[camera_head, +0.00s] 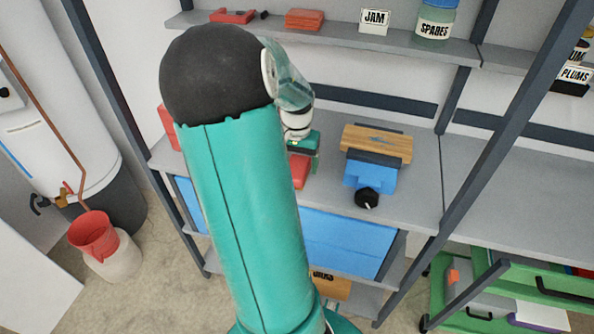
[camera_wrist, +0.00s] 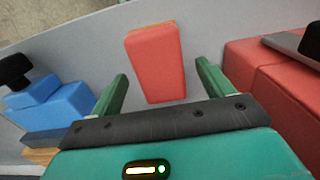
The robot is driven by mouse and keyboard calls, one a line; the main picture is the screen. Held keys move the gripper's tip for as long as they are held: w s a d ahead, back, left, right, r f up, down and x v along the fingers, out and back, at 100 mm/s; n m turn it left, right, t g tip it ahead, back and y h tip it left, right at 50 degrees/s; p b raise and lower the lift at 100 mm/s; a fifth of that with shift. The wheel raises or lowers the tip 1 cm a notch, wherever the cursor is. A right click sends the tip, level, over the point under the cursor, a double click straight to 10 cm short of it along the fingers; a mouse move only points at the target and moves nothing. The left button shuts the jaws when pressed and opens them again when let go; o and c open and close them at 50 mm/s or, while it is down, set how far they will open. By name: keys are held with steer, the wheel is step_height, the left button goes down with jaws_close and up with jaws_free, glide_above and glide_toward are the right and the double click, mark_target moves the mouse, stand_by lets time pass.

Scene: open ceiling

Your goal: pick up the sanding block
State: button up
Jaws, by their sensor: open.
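The sanding block, a red block with a thin tan edge (camera_wrist: 155,62), lies on the grey shelf in the wrist view, ahead of my gripper. My gripper (camera_wrist: 162,75) is open, with one green finger on each side of the block's line and a gap on both sides. The block appears to lie just beyond the fingertips; I cannot tell the exact depth. In the head view a red block (camera_head: 299,172) shows beside my green gripper (camera_head: 303,145), partly hidden by my arm.
A blue vise (camera_head: 370,174) with a wooden piece (camera_head: 377,143) stands to the right of my gripper. A red box (camera_wrist: 262,88) is close to the right finger in the wrist view. The upper shelf (camera_head: 340,36) holds jars and red items above. Dark uprights frame the shelving.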

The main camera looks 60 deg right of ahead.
steer(key=shift+f, duration=0.95)
steer(key=c, duration=1.1)
steer(key=shift+r, duration=0.1)
steer(key=shift+r, duration=0.45)
step_height(320, 180, up, 2)
steer(key=shift+r, duration=0.1)
steer(key=shift+s+a+r, duration=1.35)
steer(key=shift+s+r, duration=0.3)
steer(key=shift+s, duration=0.25)
steer(key=shift+s+a+r, duration=1.4)
steer(key=shift+s+r, duration=0.2)
steer(key=shift+s, duration=0.3)
steer(key=shift+s+a+r, duration=1.35)
steer(key=shift+s+r, duration=0.3)
steer(key=shift+s, duration=0.25)
